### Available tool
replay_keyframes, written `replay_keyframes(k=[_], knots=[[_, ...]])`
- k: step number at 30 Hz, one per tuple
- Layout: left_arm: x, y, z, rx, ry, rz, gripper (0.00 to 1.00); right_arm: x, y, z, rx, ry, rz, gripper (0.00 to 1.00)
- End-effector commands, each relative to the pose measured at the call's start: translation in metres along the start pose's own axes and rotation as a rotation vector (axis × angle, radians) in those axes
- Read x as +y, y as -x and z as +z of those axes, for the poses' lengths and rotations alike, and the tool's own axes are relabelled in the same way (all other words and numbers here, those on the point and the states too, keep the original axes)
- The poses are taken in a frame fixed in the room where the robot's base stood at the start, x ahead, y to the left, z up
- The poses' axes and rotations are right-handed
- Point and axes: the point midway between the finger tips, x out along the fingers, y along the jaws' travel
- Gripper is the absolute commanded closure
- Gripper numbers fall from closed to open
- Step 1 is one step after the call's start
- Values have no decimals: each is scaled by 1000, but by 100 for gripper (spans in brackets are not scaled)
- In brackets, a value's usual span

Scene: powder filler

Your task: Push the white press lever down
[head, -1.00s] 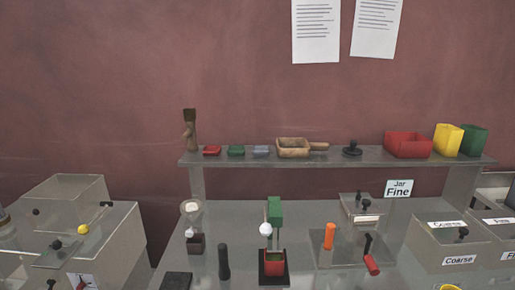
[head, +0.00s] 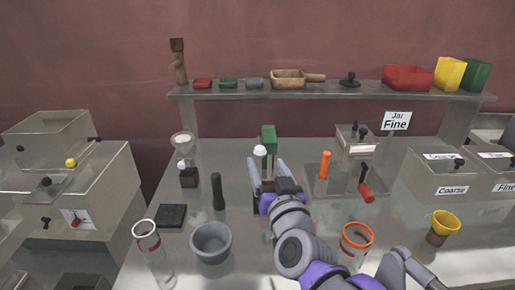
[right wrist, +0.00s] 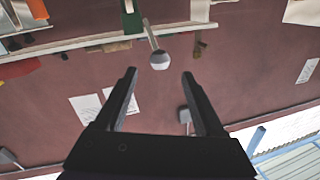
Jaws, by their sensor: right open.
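The white press lever shows as a white ball knob (head: 260,150) in front of the green press column (head: 269,138). In the right wrist view the knob (right wrist: 160,60) sits on a thin rod and appears upside down, just beyond and between the fingertips. My right gripper (head: 267,166) is open and empty, with its fingers pointing at the press, one either side of the knob's line. I cannot tell whether it touches the knob. The gripper and arm hide most of the press's lower part. My left gripper is in no view.
An orange upright cylinder (head: 324,165) and a red-handled tool (head: 366,192) stand right of the press. A black pestle (head: 217,190), a grey bowl (head: 211,242) and a glass jar (head: 147,240) are left. An orange-rimmed jar (head: 356,240) is beside my right arm. A shelf (head: 220,92) runs behind.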

Motion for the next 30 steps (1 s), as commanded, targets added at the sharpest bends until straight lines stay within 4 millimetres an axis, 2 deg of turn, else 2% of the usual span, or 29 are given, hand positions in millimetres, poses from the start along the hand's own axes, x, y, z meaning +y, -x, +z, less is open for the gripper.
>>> replay_keyframes(k=[12, 16, 21, 30], knots=[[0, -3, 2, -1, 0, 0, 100, 1, -70, 1, -1, 0, 0, 29], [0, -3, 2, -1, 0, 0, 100, 1, -88, 1, -2, 1, 0, 29], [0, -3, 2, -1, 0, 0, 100, 1, -99, 1, -2, 2, 0, 29], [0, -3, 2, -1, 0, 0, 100, 1, -100, 1, -2, 1, -1, 29]])
